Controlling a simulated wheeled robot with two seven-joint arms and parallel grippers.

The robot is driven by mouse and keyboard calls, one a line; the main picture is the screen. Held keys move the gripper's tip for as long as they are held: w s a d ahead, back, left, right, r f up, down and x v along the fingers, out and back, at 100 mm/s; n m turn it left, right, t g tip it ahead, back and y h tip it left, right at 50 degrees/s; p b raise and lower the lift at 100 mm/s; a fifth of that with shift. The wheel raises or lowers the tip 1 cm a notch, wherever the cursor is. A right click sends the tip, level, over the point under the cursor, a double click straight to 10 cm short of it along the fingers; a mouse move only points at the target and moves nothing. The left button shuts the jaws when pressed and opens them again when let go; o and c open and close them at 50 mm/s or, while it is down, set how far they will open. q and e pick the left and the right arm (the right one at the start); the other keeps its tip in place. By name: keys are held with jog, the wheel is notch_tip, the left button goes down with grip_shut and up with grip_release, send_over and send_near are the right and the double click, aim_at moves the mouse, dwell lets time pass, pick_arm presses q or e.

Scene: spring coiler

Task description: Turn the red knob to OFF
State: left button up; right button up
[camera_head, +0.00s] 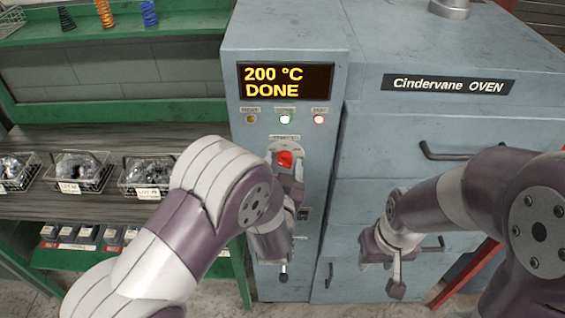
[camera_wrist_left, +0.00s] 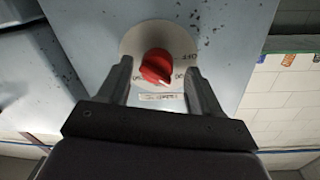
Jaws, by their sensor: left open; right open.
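The red knob (camera_head: 285,159) is on a pale round dial on the front of the oven's control column, below the lamps. The left wrist view shows the red knob (camera_wrist_left: 157,66) close up, with an OFF mark at the dial's right and smaller marks lower on both sides. I cannot tell surely which mark it points to. My left gripper (camera_head: 287,175) is open in front of the dial. In the left wrist view its fingers (camera_wrist_left: 158,75) stand on either side of the knob, with no clear contact. My right gripper (camera_head: 397,280) is open and empty before the oven drawers.
Drawer handles (camera_head: 447,152) stick out at right. Wire baskets (camera_head: 79,171) of parts stand on the dark bench at left.

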pick_arm(q)
jog(key=shift+d, duration=0.2)
jog(key=shift+c, duration=0.3)
jog(key=c, duration=1)
jog(key=shift+o, duration=0.2)
jog(key=shift+f+n+b, duration=0.25)
jog(key=shift+n+b, duration=0.15)
jog(key=shift+b, duration=0.35)
jog(key=n+b, duration=0.2)
jog(key=b, duration=0.1)
jog(key=n+b, duration=0.2)
jog(key=b, duration=0.1)
jog(key=n+b, duration=0.3)
jog(key=shift+a+f+t+b, duration=0.1)
jog(key=shift+f+t+b, duration=0.15)
jog(key=shift+t+b, duration=0.05)
jog(key=shift+r+n+b, duration=0.2)
jog(key=shift+n+b, duration=1)
jog(key=shift+b, duration=0.1)
jog(key=o, duration=1)
jog(key=shift+r, duration=0.1)
